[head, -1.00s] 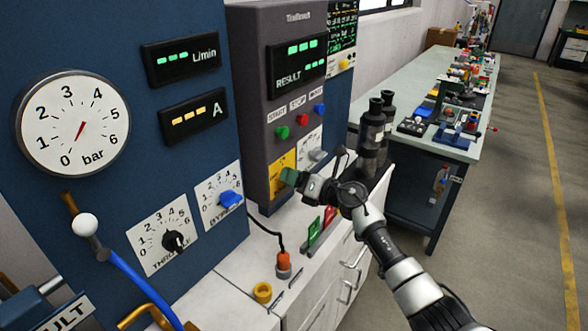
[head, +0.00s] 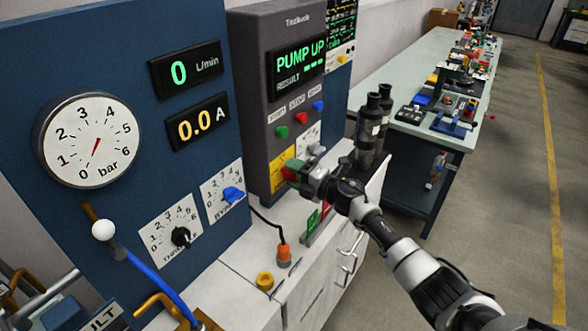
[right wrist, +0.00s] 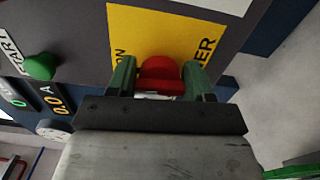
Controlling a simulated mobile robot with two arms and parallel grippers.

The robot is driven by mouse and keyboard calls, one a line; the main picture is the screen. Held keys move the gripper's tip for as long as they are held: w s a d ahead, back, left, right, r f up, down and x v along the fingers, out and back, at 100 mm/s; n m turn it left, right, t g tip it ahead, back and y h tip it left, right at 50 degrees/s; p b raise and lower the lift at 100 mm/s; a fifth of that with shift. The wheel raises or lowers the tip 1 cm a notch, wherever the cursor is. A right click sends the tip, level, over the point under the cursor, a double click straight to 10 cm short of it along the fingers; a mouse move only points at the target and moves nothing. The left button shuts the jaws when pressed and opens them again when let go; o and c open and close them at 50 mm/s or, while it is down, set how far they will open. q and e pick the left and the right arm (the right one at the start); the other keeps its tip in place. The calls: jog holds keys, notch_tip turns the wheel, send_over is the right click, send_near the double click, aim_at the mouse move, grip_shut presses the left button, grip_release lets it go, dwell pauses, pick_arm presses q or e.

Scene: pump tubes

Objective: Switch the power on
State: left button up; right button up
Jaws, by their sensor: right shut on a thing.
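In the right wrist view, a red power switch knob (right wrist: 161,76) sits on a yellow label plate (right wrist: 165,25) with partly hidden lettering. My right gripper (right wrist: 162,82) has its green fingers on both sides of the knob and is shut on it. In the head view my right gripper (head: 289,170) is at the yellow plate (head: 279,180) low on the grey control box (head: 262,75). The box's display (head: 298,69) is lit and reads PUMP UP. The flow display (head: 186,69) reads 0 L/min and the current display (head: 198,121) reads 0.0 A. My left gripper is not in view.
Green (head: 282,132), red (head: 301,118) and blue (head: 318,105) buttons sit above the plate. A pressure gauge (head: 90,140), throttle knob (head: 181,236) and blue bypass knob (head: 233,195) are to the left. Dark cylinders (head: 369,130) stand close behind my right gripper.

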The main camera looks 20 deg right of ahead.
jog(key=shift+m, duration=0.6)
jog(key=o, duration=0.9)
jog(key=shift+o, duration=0.2)
jog(key=shift+s+d, duration=0.1)
jog(key=shift+d, duration=0.05)
jog(key=b+v, duration=0.1)
jog(key=v, duration=0.9)
jog(key=shift+s+d, duration=0.2)
